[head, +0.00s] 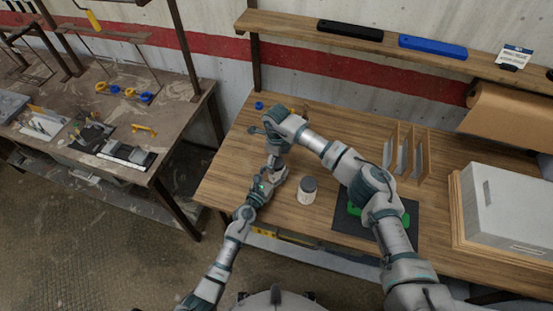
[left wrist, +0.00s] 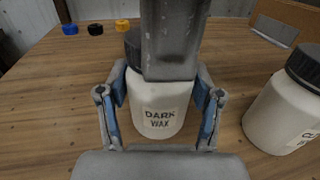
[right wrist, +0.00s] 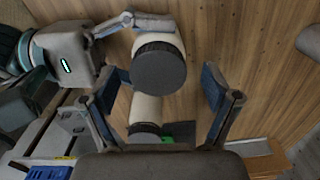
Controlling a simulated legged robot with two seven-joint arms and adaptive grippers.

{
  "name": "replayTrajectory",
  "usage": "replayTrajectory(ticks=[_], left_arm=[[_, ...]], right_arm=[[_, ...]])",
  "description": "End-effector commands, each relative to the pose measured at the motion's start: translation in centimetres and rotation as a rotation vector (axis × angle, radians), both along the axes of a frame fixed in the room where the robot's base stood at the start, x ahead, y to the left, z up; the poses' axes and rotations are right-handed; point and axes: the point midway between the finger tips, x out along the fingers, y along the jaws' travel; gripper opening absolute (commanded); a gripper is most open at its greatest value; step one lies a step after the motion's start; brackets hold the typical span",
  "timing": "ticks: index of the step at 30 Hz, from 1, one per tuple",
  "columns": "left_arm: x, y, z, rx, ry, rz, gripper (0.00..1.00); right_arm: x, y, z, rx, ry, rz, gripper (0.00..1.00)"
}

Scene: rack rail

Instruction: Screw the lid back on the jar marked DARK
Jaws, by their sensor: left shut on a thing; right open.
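The white jar marked DARK WAX (left wrist: 158,112) stands on the wooden bench between the fingers of my left gripper (left wrist: 161,90), which is shut on its body. A dark lid (right wrist: 159,68) sits on top of this jar; I cannot tell how tightly it is seated. My right gripper (right wrist: 160,88) is open above the jar, its fingers apart on either side of the lid. In the left wrist view a grey part of it hides much of the lid (left wrist: 132,48). In the head view my arms hide this jar.
A second white jar with a dark lid (head: 307,190) stands just right of the grippers. A dark mat (head: 345,223) with a green item lies farther right, near wooden dividers (head: 407,150) and a grey box (head: 510,205). Small blue (left wrist: 70,29), black (left wrist: 95,29) and orange (left wrist: 122,25) pieces lie behind.

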Motion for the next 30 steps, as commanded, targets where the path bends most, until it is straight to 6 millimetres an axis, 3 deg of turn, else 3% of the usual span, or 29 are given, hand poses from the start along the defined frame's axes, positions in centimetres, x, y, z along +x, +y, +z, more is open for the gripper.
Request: replayTrajectory(ticks=[7, 21, 30], left_arm=[[0.0, 0.0, 0.0, 0.0, 0.0, 0.0, 0.0], [0.0, 0.0, 0.0, 0.0, 0.0, 0.001, 0.0], [0.0, 0.0, 0.0, 0.0, 0.0, 0.001, 0.0]], right_arm=[[0.1, 0.1, 0.9, 0.001, -0.002, 0.001, 0.88], [0.2, 0.0, 9.8, -0.001, -0.002, 0.0, 0.88], [0.2, 0.1, 11.9, 0.0, 0.001, 0.001, 0.88]])
